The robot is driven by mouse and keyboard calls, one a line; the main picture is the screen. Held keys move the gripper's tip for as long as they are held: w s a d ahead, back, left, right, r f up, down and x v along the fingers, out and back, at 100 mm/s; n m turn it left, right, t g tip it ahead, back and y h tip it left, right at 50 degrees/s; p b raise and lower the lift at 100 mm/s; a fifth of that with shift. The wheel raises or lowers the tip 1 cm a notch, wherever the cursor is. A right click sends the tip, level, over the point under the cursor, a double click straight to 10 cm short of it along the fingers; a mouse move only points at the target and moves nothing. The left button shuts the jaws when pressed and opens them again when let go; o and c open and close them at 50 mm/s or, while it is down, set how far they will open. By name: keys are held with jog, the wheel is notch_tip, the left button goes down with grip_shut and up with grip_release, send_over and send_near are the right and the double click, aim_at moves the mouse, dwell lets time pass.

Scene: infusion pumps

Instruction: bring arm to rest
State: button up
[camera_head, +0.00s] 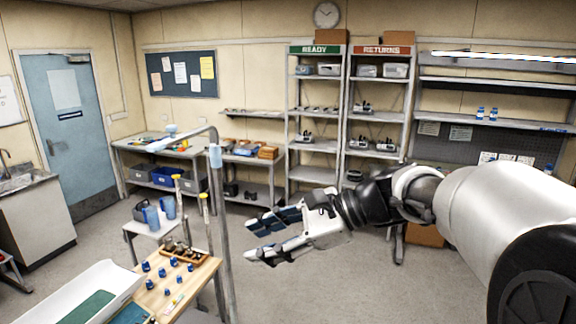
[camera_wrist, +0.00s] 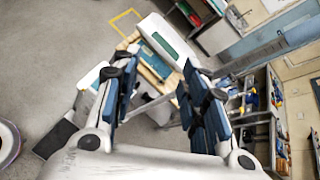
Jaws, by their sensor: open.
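My gripper (camera_head: 262,238) is stretched out to the left in the head view, in the air over open floor. Its two blue-padded fingers are spread apart with nothing between them. In the wrist view my gripper (camera_wrist: 155,90) also shows open and empty. Beyond the fingers there are a wooden-topped table and a white tray, well below. The arm comes in from the right edge of the head view and looks clear of the furniture.
A grey metal pole (camera_head: 221,200) stands just left of my gripper. A wooden table (camera_head: 190,290) with small blue items and a white tray (camera_head: 75,297) are at lower left. READY (camera_head: 315,50) and RETURNS (camera_head: 380,50) shelves stand behind. The middle floor is clear.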

jog(key=s+d+f+n+t+h+b, duration=0.1)
jog(key=s+d+f+n+h+b, duration=0.3)
jog(key=s+f, duration=0.4)
jog(key=s+d+f+n+t+h+b, duration=0.1)
jog(key=s+d+f+n+h+b, duration=0.3)
jog(key=f, duration=1.1)
jog(key=s+d+f+n+h+b, duration=0.4)
jog(key=s+d+f+n+b, duration=0.2)
jog(key=s+d+f+b, duration=0.4)
jog(key=shift+s+d+f+n+t+b, duration=0.35)
jog(key=shift+s+f+b, duration=0.5)
jog(key=shift+b, duration=0.4)
jog(key=shift+a, duration=0.2)
